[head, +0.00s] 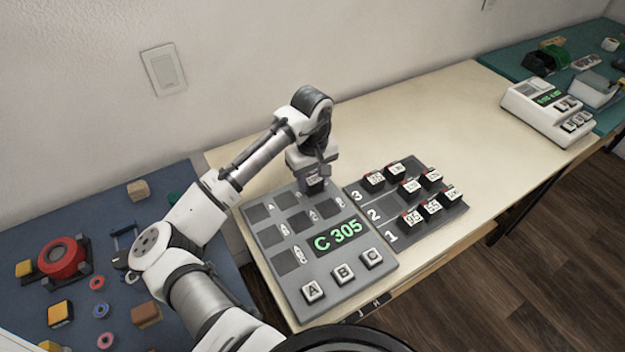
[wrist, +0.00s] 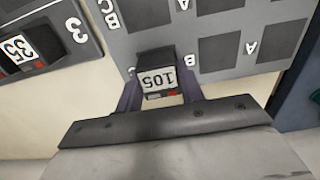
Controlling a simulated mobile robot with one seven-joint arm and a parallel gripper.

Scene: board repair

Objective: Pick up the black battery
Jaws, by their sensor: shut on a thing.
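My gripper (wrist: 160,96) is shut on a black battery (wrist: 157,60) with a white label reading 105, upside down in the wrist view. The fingers press on its two sides. In the head view my gripper (head: 315,174) is over the far edge of the grey board (head: 330,275), and the battery (head: 314,183) shows just below it, partly hidden. I cannot tell whether the battery rests in a slot or hangs just above. The board has several dark square slots, a green display reading C 305, and buttons A, B and C.
A dark rack (head: 377,205) to the right, with rows marked 1, 2 and 3, holds several black labelled batteries (head: 410,218). A white device (head: 548,112) stands at the table's far right. A blue mat (head: 185,240) at left holds loose parts. The pale table (head: 420,115) behind the rack is clear.

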